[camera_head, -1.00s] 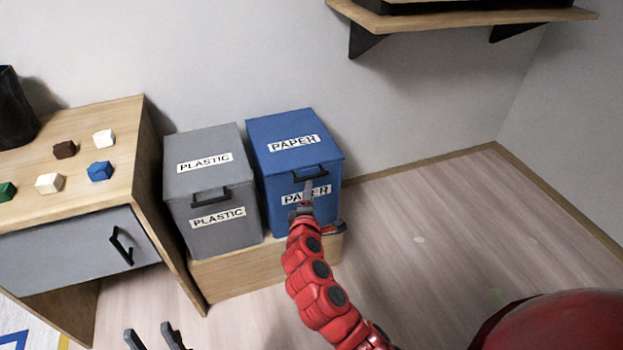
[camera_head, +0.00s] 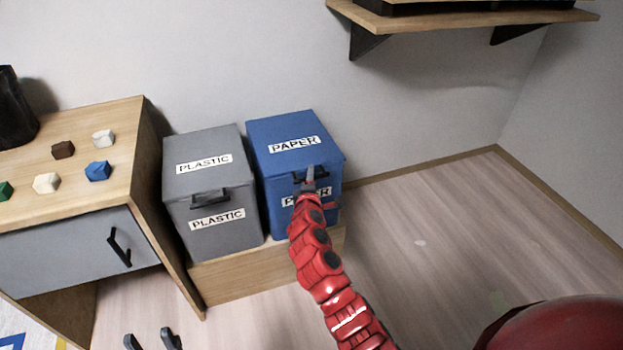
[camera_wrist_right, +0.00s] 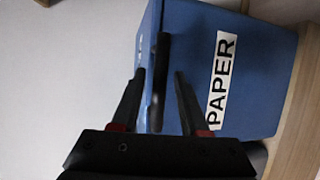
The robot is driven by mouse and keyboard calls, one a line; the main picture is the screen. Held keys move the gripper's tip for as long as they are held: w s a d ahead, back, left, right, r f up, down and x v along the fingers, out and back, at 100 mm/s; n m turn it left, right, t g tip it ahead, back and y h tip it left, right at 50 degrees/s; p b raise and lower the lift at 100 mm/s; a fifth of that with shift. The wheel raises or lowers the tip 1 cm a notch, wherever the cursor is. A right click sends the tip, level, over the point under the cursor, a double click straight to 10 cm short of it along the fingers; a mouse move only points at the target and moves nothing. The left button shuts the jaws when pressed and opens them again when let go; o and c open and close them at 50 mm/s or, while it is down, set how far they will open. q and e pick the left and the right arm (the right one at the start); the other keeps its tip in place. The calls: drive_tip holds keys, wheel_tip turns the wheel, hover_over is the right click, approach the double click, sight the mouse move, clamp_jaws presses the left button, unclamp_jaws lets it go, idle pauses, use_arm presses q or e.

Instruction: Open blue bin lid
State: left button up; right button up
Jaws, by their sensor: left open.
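The blue bin (camera_head: 273,205) labelled PAPER has its lid (camera_head: 283,125) closed, with a dark handle (camera_head: 322,176) at the lid's front edge. In the right wrist view the handle (camera_wrist_right: 159,75) is a black bar on the blue bin (camera_wrist_right: 262,80). My right gripper (camera_head: 308,180) is at the handle. In the wrist view my right gripper (camera_wrist_right: 158,80) is open, with the handle between its fingers and gaps on both sides. My left gripper (camera_head: 152,340) is open and empty at the bottom left, far from the bin.
A grey PLASTIC bin (camera_head: 190,180) stands just left of the blue bin, both on a low wooden base (camera_head: 240,275). A wooden desk (camera_head: 60,205) with several small blocks is at the left. A wall shelf (camera_head: 470,18) is at the upper right.

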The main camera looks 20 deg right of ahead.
clamp_jaws()
idle(1.2)
